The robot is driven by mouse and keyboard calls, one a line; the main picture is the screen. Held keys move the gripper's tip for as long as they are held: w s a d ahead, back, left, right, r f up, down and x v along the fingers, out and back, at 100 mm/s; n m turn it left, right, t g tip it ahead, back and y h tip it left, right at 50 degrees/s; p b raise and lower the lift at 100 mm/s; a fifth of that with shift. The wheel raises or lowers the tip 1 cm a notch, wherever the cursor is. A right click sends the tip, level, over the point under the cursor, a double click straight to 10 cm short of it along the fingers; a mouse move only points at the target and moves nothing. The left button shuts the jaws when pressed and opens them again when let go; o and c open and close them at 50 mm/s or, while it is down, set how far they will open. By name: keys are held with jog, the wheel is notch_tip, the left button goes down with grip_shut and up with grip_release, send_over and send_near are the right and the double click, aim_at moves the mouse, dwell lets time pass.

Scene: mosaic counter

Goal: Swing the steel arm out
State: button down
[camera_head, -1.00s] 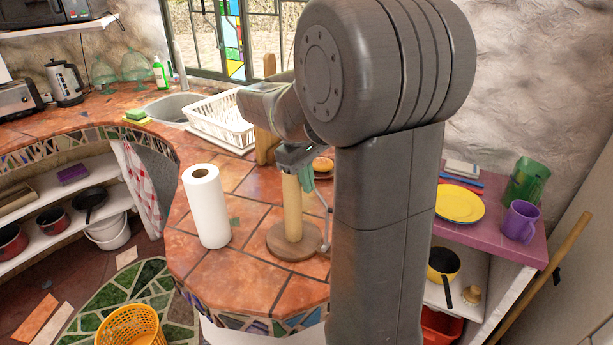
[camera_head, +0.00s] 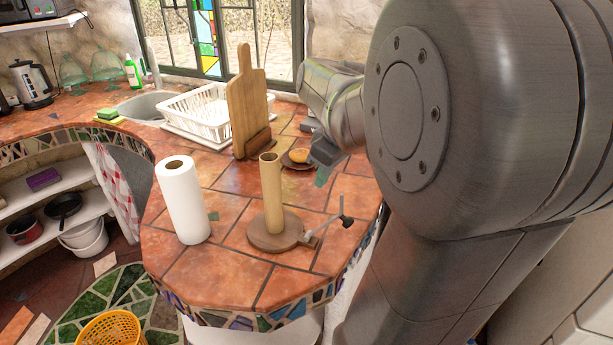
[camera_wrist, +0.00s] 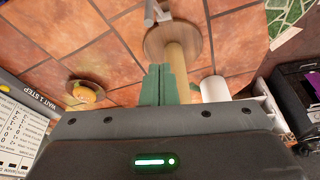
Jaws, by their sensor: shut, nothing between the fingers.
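The towel holder has a round wooden base (camera_head: 275,238) and an upright post with a bare cardboard-coloured tube (camera_head: 270,190). Its thin steel arm (camera_head: 327,227) starts at the base's right edge and points out to the right, away from the tube, with a dark knob near its end. In the wrist view the steel arm (camera_wrist: 150,12) shows only partly at the top edge, beside the wooden base (camera_wrist: 172,38). My gripper (camera_head: 322,176) is to the right of and behind the tube, apart from the arm. Its green fingers (camera_wrist: 158,82) are shut and empty.
A white paper roll (camera_head: 184,200) stands left of the holder. Behind are a cutting board (camera_head: 247,105) in a stand, a small plate with a bun (camera_head: 300,155) and a white dish rack (camera_head: 205,115). The tiled counter's front edge is clear.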

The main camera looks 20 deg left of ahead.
jog(key=d+y+b, duration=0.1)
jog(key=d, duration=0.1)
jog(key=d+f+y+b, duration=0.1)
jog(key=d, duration=0.1)
jog(key=shift+s+f, duration=0.1)
jog(key=shift+f, duration=0.05)
jog(key=shift+s+d+f+b, duration=0.1)
jog(key=shift+d+f+b, duration=0.2)
jog(key=shift+d+b, duration=0.35)
jog(key=shift+d+f, duration=0.1)
jog(key=shift+d, duration=0.1)
jog(key=shift+s+d+f, duration=0.1)
